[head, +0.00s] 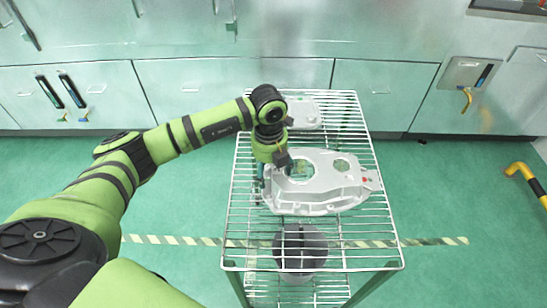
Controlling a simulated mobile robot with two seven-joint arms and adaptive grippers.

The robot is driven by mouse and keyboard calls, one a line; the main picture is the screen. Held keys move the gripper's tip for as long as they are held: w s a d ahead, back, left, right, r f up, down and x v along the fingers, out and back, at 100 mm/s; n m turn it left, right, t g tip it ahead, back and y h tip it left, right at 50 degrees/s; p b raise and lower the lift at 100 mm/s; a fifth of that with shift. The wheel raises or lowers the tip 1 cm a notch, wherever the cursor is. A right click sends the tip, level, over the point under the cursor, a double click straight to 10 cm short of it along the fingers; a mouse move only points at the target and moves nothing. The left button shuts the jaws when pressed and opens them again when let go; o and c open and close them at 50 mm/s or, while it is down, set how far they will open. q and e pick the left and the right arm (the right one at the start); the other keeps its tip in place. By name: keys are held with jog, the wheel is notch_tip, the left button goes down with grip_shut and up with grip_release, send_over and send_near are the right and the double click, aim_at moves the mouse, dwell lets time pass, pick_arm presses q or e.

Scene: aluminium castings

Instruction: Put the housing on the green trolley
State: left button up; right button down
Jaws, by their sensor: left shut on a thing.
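The housing (318,197) is a pale grey aluminium casting with a large round opening and a smaller one. It is over the wire top shelf of the trolley (233,232), which has green legs. My left gripper (271,170) is shut on the left end of the housing, by the large opening. The fingertips are partly hidden by the wrist and the casting. I cannot tell whether the housing rests on the wires or hangs just above them. My right gripper is not in view.
A smaller flat grey casting (303,114) lies at the back of the top shelf. A dark grey round thing (300,250) shows at the front of the trolley. Metal cabinets (230,88) stand behind.

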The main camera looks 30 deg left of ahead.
pick_arm(q)
jog(key=shift+w+d+f+p, duration=0.1)
jog(key=shift+f+p, duration=0.35)
jog(key=shift+f, duration=1.1)
jog(key=o, duration=1.7)
jog(key=shift+f, duration=0.15)
jog(key=shift+s, duration=0.2)
jog(key=r+b, duration=0.2)
jog(key=r, duration=1)
jog(key=shift+a+b, duration=0.2)
jog(key=shift+b, duration=0.2)
